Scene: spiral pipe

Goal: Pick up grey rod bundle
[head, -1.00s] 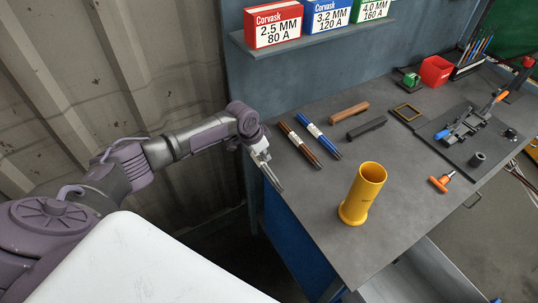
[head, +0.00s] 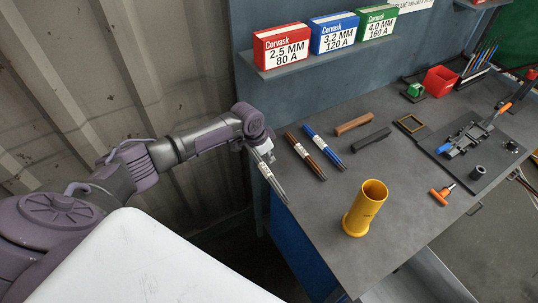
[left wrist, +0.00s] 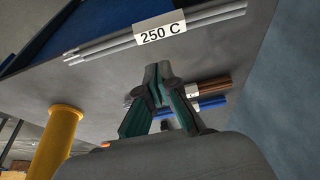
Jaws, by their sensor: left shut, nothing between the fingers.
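The grey rod bundle (head: 274,186) lies near the left edge of the dark workbench in the head view, with a white label around it. In the left wrist view the bundle (left wrist: 93,48) lies across the top, and its label reads "250 C". My left gripper (head: 262,146) is by the bundle's far end in the head view. In the left wrist view its dark green fingertips (left wrist: 158,72) are together and empty, apart from the bundle in the picture. My right gripper is not in view.
Brown rods (head: 306,155) and blue rods (head: 324,147) lie to the right of the grey bundle. A yellow cylinder (head: 366,208) stands near the front edge. Rod boxes (head: 333,34) sit on a shelf above. A vise-like fixture (head: 462,139) is further right.

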